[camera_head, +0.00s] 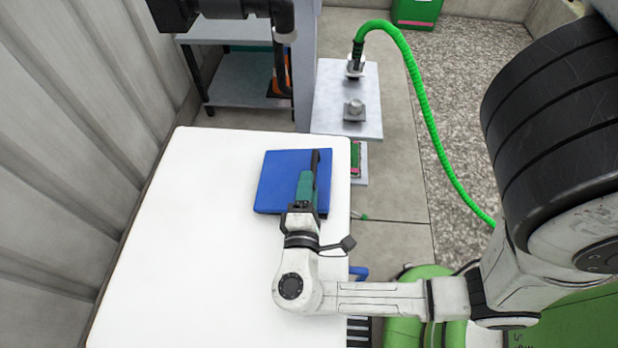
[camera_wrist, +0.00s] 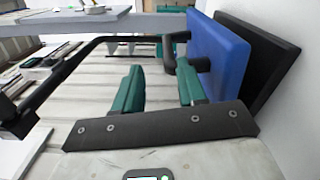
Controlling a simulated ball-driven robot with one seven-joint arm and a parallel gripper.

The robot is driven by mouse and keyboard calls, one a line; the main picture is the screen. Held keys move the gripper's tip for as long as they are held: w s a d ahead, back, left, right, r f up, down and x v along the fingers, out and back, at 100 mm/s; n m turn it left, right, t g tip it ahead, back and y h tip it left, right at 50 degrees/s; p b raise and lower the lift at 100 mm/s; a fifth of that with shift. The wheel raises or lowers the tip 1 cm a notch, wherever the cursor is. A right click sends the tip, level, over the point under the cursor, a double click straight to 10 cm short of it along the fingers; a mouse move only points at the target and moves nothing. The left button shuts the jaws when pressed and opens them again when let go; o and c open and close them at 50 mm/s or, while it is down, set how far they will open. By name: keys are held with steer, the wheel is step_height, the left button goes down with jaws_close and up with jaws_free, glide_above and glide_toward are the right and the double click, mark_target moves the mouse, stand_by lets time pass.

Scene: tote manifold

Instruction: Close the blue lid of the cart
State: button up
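The blue lid (camera_head: 275,175) is a square, thick-edged panel at the far right part of a large white surface in the head view. It also shows at the upper right of the wrist view (camera_wrist: 218,55), with a dark panel (camera_wrist: 262,62) behind it. My gripper (camera_head: 312,165) is over the lid's right side in the head view and hides part of it. In the wrist view the two green fingers of my gripper (camera_wrist: 158,85) stand apart with nothing seen held between them. The right finger is close to the lid's blue face; I cannot tell whether they touch.
The white surface (camera_head: 200,250) is otherwise bare. A ribbed wall (camera_head: 80,120) runs along the left. A grey shelf (camera_head: 240,85) stands behind. A grey plate (camera_head: 345,100) carries metal fittings, and a green hose (camera_head: 420,100) arcs down at the right.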

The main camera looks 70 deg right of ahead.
steer(key=s+a, duration=0.1)
steer(key=a, duration=0.7)
steer(key=shift+s, duration=0.25)
steer(key=shift+a, duration=0.1)
